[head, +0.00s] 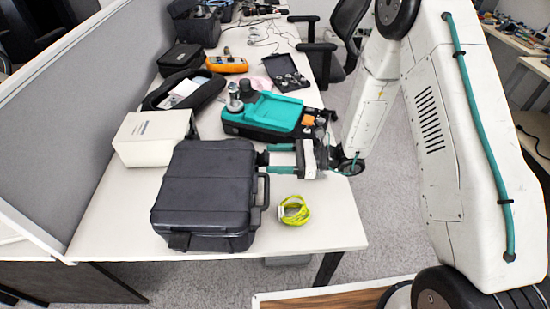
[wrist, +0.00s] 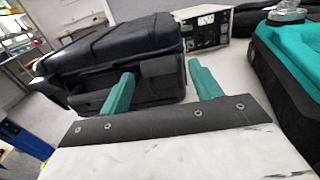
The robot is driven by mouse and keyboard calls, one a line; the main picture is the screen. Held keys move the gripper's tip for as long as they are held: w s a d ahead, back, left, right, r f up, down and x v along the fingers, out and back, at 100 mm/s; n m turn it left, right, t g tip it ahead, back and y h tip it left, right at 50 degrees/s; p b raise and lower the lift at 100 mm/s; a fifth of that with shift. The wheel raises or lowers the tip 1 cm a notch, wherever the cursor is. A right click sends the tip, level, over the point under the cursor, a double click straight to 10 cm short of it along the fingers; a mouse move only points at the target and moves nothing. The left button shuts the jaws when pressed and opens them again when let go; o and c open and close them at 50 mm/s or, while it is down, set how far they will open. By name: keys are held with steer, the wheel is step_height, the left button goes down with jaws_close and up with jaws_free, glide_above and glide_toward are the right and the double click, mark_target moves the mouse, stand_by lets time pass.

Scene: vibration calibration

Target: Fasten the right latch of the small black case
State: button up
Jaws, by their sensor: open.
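The black case (head: 205,185) lies closed-lidded on the near end of the white table, its handle (head: 264,190) on the right side. In the wrist view the case (wrist: 110,45) fills the upper left. My gripper (head: 268,158) is open and empty at the far part of that side, beyond the handle. Its teal fingers point at the case. In the wrist view my gripper (wrist: 160,78) has a dark latch-like piece (wrist: 155,82) of the case between its fingertips. I cannot tell whether this latch is fastened, or whether a finger touches the case.
A white box (head: 150,137) stands behind the case, and a teal-and-black device (head: 268,112) lies close beyond my gripper. A yellow-green strap coil (head: 294,211) lies to the right of the case. A grey partition (head: 75,110) bounds the table's left. The near-right table corner is clear.

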steer(key=shift+a, duration=0.3)
steer(key=c, duration=1)
